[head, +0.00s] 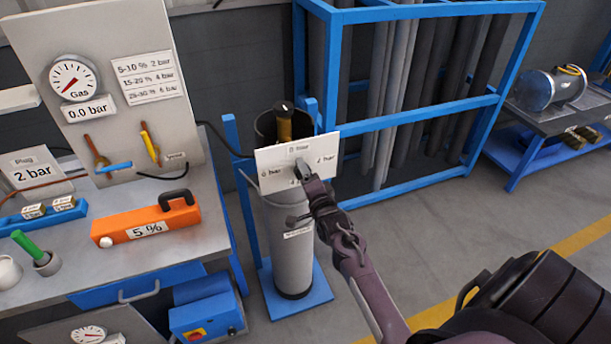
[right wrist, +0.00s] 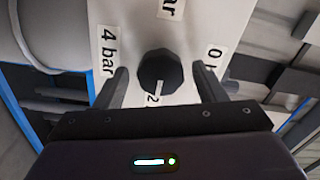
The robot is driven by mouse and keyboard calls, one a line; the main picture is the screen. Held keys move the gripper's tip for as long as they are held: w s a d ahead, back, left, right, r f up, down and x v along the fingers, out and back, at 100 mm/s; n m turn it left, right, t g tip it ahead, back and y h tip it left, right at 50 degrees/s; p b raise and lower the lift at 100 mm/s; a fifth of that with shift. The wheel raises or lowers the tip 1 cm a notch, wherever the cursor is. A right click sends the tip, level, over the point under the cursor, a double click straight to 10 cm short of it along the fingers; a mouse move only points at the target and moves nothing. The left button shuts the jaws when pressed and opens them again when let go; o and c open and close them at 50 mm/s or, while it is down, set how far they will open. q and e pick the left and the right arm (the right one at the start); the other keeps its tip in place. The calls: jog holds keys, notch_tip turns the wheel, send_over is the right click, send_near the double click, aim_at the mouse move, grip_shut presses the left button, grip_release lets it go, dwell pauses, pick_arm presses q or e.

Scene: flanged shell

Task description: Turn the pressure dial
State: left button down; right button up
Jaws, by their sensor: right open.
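The pressure dial (right wrist: 160,68) is a dark round knob on a white plate (right wrist: 185,30). In the right wrist view a pale mark at its lower edge points toward a partly hidden label reading 2. A "4 bar" label is left and a "0 bar" label right. In the head view the plate (head: 270,157) is fixed in front of a grey cylinder (head: 287,245), and my gripper covers the dial. My right gripper (right wrist: 162,86) is open, one finger on each side of the dial, with small gaps visible. My left gripper is not in view.
A workbench (head: 160,248) on the left carries an orange 5 % block (head: 150,222) and a panel with a gas gauge (head: 73,79) labelled 0.0 bar. A blue rack (head: 425,12) with hanging grey tubes stands behind the cylinder. The floor right of the cylinder is clear.

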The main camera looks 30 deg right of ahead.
jog(key=b+v, duration=0.2)
jog(key=v, duration=0.5)
jog(key=shift+s, duration=0.4)
jog(key=shift+a, duration=0.1)
